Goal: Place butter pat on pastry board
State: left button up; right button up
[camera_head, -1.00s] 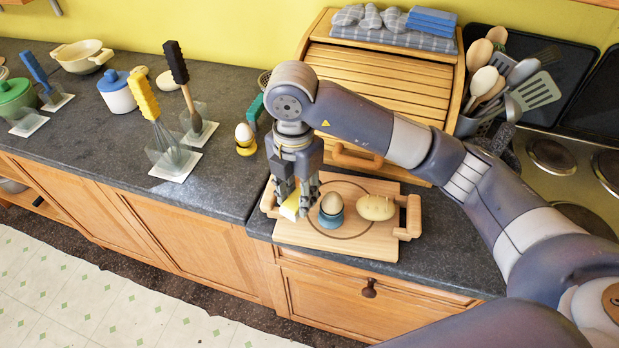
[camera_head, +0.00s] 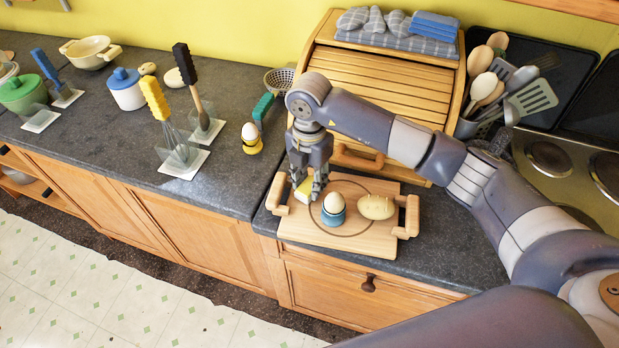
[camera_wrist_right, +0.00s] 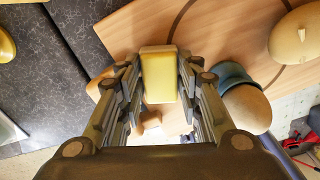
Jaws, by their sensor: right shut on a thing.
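The butter pat (camera_head: 304,188) is a pale yellow block. My right gripper (camera_head: 305,186) is shut on it over the left part of the pastry board (camera_head: 295,232), a wooden board with handles and a dark ring. In the right wrist view the butter pat (camera_wrist_right: 159,76) sits between the two fingers (camera_wrist_right: 160,85), above the board (camera_wrist_right: 140,25). I cannot tell whether the butter touches the board. My left gripper is not in view.
An egg in a blue cup (camera_head: 333,211) stands close to the right of the gripper, and a potato-like loaf (camera_head: 376,206) lies farther right on the board. A wooden bread box (camera_head: 385,85) stands behind. An egg in a yellow cup (camera_head: 251,140) stands left. The board's front is free.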

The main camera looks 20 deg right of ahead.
aim_at(309, 184)
jog(key=shift+f, duration=0.2)
jog(key=o, duration=1.1)
jog(key=shift+s, duration=0.1)
jog(key=shift+c, duration=0.2)
jog(key=shift+r, duration=0.15)
jog(key=shift+r, duration=0.2)
notch_tip(309, 184, up, 12)
jog(key=b, duration=0.3)
jog(key=shift+f, duration=0.15)
